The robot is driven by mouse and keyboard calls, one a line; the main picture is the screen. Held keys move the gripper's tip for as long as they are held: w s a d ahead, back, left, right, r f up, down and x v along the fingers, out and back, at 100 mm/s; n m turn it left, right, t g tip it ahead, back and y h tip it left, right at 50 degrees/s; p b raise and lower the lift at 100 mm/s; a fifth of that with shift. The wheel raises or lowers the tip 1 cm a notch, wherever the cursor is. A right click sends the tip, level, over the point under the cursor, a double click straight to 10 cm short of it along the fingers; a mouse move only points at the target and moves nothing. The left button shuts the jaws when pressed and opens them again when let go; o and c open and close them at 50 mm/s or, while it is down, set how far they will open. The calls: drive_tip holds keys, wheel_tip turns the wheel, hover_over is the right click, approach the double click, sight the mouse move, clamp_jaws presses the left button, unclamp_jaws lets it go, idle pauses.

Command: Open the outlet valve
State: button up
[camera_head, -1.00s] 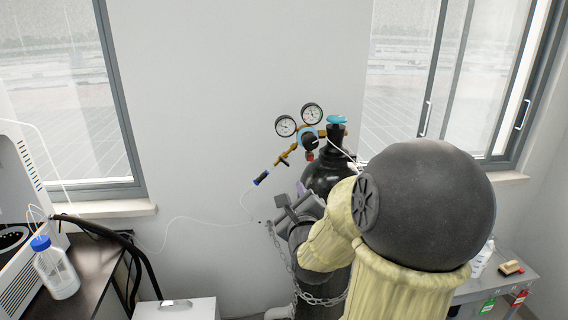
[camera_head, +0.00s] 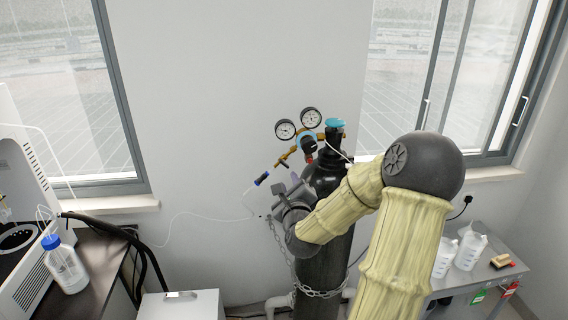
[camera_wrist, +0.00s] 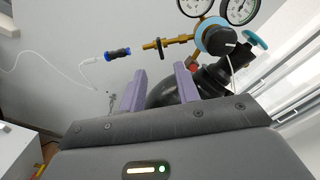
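The regulator sits on top of a black gas cylinder (camera_head: 322,260). Its brass outlet valve (camera_head: 283,159) points left and down toward a blue-and-black hose connector (camera_head: 262,178).
Two pressure gauges (camera_head: 311,117) and a blue cylinder-top knob (camera_head: 335,123) are close by. A chain (camera_head: 318,293) loops around the cylinder. A thin white tube (camera_head: 190,220) runs left from the connector. Bottles and benches stand at both sides.

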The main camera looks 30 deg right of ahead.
sight(284, 165)
drive_tip(key=p+x, duration=0.2)
drive_tip(key=x, duration=0.6)
drive_tip(key=shift+w+d+r, duration=0.1)
drive_tip(key=shift+w, duration=0.15)
drive_tip(key=shift+w+d+p, duration=0.3)
drive_tip(key=shift+w+p, duration=0.05)
drive_tip(key=shift+w, duration=0.25)
clamp_jaws()
